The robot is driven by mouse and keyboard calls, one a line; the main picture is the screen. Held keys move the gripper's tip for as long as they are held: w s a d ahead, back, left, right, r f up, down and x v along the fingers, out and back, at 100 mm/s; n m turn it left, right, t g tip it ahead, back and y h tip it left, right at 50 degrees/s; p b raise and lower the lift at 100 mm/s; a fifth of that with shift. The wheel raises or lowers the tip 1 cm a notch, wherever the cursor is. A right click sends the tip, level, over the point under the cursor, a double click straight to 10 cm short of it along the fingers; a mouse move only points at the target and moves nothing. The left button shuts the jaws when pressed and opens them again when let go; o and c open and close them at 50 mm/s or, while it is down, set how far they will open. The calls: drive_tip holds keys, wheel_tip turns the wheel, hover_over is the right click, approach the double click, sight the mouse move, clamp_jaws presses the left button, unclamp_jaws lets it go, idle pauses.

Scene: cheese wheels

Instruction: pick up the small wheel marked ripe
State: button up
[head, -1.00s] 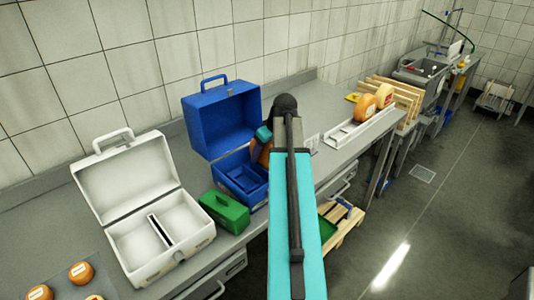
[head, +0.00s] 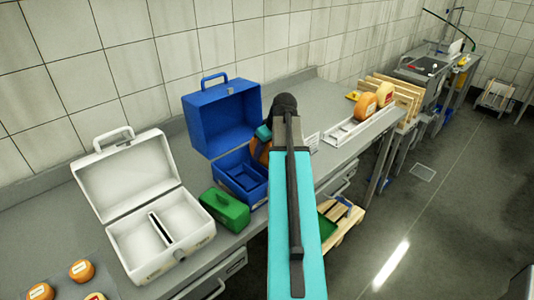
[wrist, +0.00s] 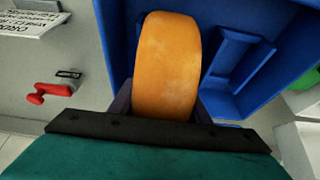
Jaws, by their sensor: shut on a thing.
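My gripper (wrist: 163,110) is shut on an orange cheese wheel (wrist: 168,62), which stands on edge between the fingers in the wrist view. No mark shows on the side I see. In the head view the held wheel (head: 261,152) is partly hidden behind my arm, at the open blue box (head: 222,118). In the wrist view the blue box (wrist: 282,52) lies behind and around the wheel; I cannot tell whether they touch. Several small orange wheels (head: 81,270) with pale labels sit at the lower left; their words are too small to read.
Two larger wheels (head: 366,106) stand in a white rack (head: 343,134) further right. A red-handled latch or tool (wrist: 50,92) shows in the wrist view.

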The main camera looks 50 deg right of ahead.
drive_tip(key=shift+w+r, duration=0.1)
drive_tip(key=shift+r, duration=0.05)
drive_tip(key=shift+r+b, duration=1.2)
drive_tip(key=shift+r, duration=3.75)
